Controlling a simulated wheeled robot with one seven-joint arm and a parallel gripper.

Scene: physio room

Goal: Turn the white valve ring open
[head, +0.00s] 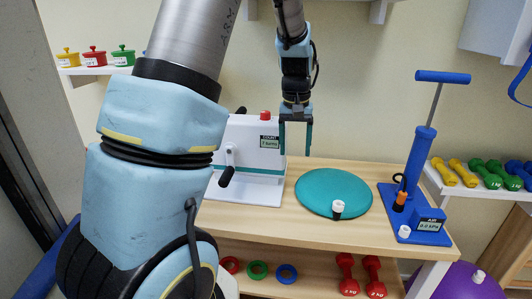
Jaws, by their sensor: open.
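A white valve ring (338,206) sits on a short black stem at the front edge of a flat, round teal cushion (312,187). The cushion lies on the wooden table (265,224). Whether the ring is open or closed cannot be told from here. My gripper (295,153) hangs above the table, behind and to the left of the ring, with its fingers pointing down. It is open and empty, with a clear gap between the fingers.
A white crank box (251,150) with a black handle stands left of the cushion. A blue pump (417,165) with a gauge and a small white cap stands at right. Red dumbbells (347,273) and coloured rings lie on the lower shelf. A purple ball (455,283) is at bottom right.

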